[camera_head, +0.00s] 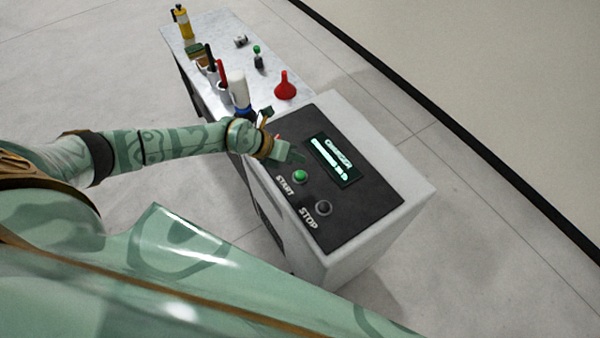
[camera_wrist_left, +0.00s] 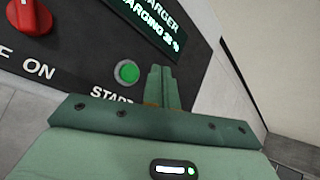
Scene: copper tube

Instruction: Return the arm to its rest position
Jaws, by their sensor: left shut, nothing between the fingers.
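My left arm comes in from the left in the head view, and its green gripper (camera_head: 292,156) is over the dark control panel of a white charger box, close to the green START button (camera_head: 300,176). In the left wrist view the fingers (camera_wrist_left: 162,82) are together with nothing between them, just right of the green button (camera_wrist_left: 127,72). I cannot tell whether the fingertips touch the panel. My right gripper is not in view.
The charger (camera_head: 393,215) has a black STOP button (camera_head: 323,208) and a lit screen (camera_head: 332,160). A red knob (camera_wrist_left: 30,16) shows in the left wrist view. Behind, a metal bench holds a red funnel (camera_head: 285,87), a white bottle (camera_head: 238,90) and a yellow bottle (camera_head: 183,23). Floor at right is clear.

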